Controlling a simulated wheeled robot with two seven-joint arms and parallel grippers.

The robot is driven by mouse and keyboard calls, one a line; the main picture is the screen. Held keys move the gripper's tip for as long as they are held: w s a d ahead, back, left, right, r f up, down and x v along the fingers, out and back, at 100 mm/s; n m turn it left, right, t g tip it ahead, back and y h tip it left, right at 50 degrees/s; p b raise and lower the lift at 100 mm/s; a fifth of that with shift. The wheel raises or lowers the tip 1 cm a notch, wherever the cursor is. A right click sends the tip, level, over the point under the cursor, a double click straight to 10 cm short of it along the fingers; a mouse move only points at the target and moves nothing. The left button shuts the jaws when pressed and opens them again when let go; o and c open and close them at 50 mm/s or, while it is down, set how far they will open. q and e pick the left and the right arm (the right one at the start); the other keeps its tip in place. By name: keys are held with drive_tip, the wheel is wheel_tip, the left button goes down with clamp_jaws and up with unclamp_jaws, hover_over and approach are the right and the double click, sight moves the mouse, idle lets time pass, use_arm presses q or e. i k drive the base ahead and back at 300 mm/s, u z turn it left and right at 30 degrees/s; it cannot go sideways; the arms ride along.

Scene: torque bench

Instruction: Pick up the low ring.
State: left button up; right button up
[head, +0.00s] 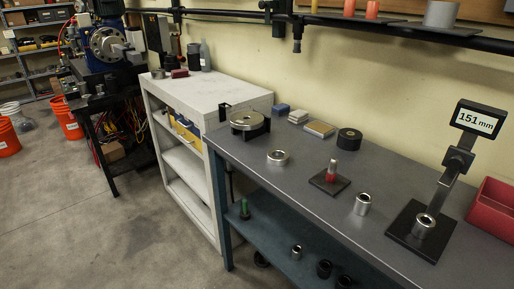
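Several metal rings are in the head view. A wide, squat silver ring (278,158) lies flat on the grey bench top, left of the middle, and looks the lowest of the silver rings there. A taller silver ring (362,205) stands upright farther right. Another silver ring (424,226) sits on the black base of a gauge stand. Which one the task means by low is not marked. Neither of my grippers is in view.
The gauge display (477,120) reads 151 mm. A red-based post on a dark plate (329,181) stands between the squat and taller rings. A round fixture (247,121) is at the left end, a red bin (494,207) at the right. The bench front (310,208) is clear.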

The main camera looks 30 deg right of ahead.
sight(271, 154)
drive_tip(key=i, duration=0.65)
drive_tip(key=z, duration=0.9)
